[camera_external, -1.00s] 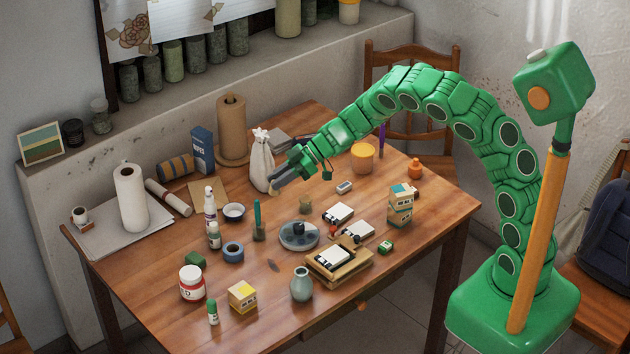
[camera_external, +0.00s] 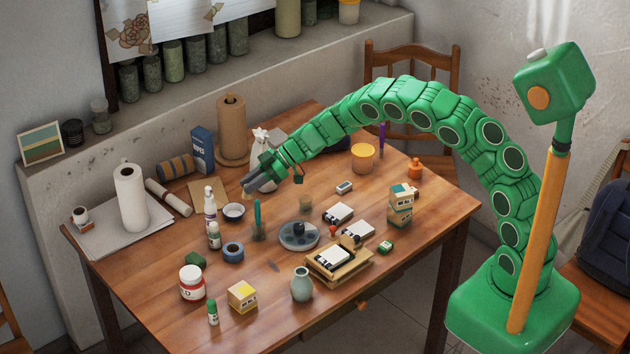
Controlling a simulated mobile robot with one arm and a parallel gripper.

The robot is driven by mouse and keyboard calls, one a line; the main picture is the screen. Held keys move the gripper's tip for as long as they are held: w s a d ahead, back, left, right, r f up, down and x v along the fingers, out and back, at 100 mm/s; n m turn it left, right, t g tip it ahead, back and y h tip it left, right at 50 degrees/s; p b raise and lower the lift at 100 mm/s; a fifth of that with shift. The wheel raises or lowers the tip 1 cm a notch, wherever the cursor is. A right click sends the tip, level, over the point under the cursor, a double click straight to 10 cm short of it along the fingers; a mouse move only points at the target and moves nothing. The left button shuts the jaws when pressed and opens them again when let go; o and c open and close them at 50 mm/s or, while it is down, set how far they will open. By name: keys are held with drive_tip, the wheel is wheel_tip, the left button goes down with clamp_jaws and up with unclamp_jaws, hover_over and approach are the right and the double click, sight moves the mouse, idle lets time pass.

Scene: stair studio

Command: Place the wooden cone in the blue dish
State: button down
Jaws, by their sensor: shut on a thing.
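My gripper (camera_external: 250,187) is above the back left of the table, in front of the white cloth bag. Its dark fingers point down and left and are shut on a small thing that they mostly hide. I take it to be the wooden cone, as no cone shows clearly elsewhere, but its shape cannot be made out. A small round dish (camera_external: 234,212) with a pale rim and a dark bluish inside stands on the table, a little below and left of the fingertips in the picture. It looks empty, and the gripper is apart from it.
A white bottle (camera_external: 210,203) stands just left of the dish, and a teal upright thing (camera_external: 257,218) just right. A blue tape roll (camera_external: 233,252) and a round grey tray (camera_external: 299,246) lie nearer the front. The cloth bag (camera_external: 262,143) is behind my gripper.

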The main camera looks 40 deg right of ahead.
drive_tip(key=shift+w+a+f, duration=0.3)
drive_tip(key=shift+w+f, duration=0.5)
drive_tip(key=shift+f, duration=0.2)
drive_tip(key=shift+w+a+f, duration=0.3)
drive_tip(key=shift+w+f, duration=0.5)
drive_tip(key=shift+f, duration=0.25)
drive_tip(key=shift+w+a+f, duration=0.3)
drive_tip(key=shift+w+f, duration=0.5)
drive_tip(key=shift+f, duration=1.7)
drive_tip(key=c, duration=1.2)
unclamp_jaws()
drive_tip(key=shift+c, duration=0.2)
drive_tip(key=v, duration=1.2)
